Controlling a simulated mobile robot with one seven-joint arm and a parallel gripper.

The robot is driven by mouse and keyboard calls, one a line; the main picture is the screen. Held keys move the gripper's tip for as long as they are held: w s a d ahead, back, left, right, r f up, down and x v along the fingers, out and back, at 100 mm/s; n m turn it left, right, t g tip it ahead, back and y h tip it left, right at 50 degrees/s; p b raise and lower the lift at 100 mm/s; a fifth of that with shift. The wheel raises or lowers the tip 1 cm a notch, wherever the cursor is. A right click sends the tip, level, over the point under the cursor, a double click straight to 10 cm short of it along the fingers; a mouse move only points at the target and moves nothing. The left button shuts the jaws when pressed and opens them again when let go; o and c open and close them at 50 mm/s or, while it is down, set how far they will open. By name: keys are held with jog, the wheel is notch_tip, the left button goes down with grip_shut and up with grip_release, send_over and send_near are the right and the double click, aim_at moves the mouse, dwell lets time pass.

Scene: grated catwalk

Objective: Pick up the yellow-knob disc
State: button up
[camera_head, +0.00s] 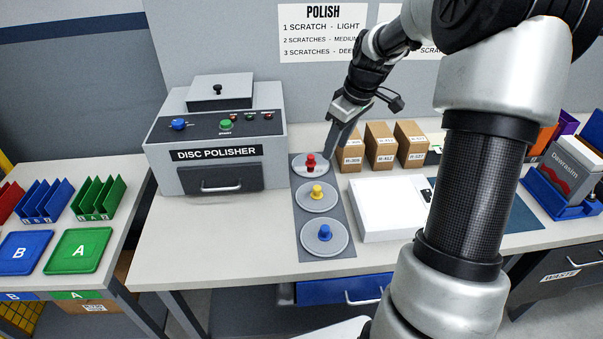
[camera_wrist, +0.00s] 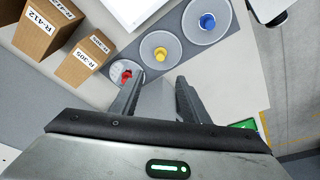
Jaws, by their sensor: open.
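The yellow-knob disc (camera_head: 316,199) is a grey disc with a yellow knob, lying on a dark grey mat (camera_head: 305,240) in the middle of a column of discs. The red-knob disc (camera_head: 300,167) lies behind it and the blue-knob disc (camera_head: 325,237) in front. My gripper (camera_head: 337,140) is above the table near the red-knob disc, with its fingers pointing down. In the wrist view my gripper (camera_wrist: 158,85) is open and empty. The yellow-knob disc (camera_wrist: 160,51) lies beyond the fingertips there, and the left finger partly covers the red-knob disc (camera_wrist: 124,73).
The disc polisher (camera_head: 219,140) stands left of the mat. Several brown boxes (camera_head: 381,146) stand behind, right of the red-knob disc. A white box (camera_head: 388,208) lies close to the mat's right. Bare table lies left of the mat. A side table holds trays (camera_head: 79,250).

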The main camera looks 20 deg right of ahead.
aim_at(317, 187)
jog(key=x, duration=1.7)
jog(key=shift+w+a+f, duration=0.15)
jog(key=shift+a+f, duration=0.1)
jog(key=shift+f, duration=0.1)
grip_shut()
